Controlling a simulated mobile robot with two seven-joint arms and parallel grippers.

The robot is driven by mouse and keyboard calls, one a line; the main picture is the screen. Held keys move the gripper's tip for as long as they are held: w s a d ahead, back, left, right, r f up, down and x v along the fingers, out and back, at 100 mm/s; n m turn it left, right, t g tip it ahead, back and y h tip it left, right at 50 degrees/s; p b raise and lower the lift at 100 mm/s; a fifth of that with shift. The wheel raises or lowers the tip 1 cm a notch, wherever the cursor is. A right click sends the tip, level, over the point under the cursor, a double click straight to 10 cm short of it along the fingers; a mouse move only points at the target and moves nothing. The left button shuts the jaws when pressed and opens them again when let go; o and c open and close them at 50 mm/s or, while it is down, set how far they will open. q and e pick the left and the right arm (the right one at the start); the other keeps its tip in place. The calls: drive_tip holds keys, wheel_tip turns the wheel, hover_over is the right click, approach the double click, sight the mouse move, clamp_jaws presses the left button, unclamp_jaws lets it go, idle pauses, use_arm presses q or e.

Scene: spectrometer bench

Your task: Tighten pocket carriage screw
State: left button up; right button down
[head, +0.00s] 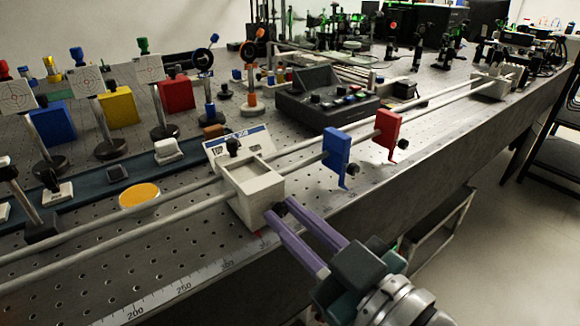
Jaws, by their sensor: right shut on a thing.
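The pocket carriage (262,191) is a pale box with an open, empty-looking pocket on top, sitting on the two rails near the middle of the head view. A black knob (235,147) stands at its back edge. The dark carriage screw (280,208) is on its right front side, largely hidden between my fingertips. My right gripper (279,211) has long purple fingers and comes in from the lower right. It is shut on the screw, with its tips close against the carriage side. My left gripper is out of view.
A blue block (336,150) and a red block (387,133) hang on the front rail to the right. A scale strip (182,291) runs along the bench's front edge. A dark control box (325,103) and several target posts stand behind. The aisle at right is open, with a chair.

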idle(0.3)
drive_tip(key=c, duration=0.8)
unclamp_jaws()
drive_tip(key=p+v, duration=0.1)
drive_tip(key=v, duration=0.9)
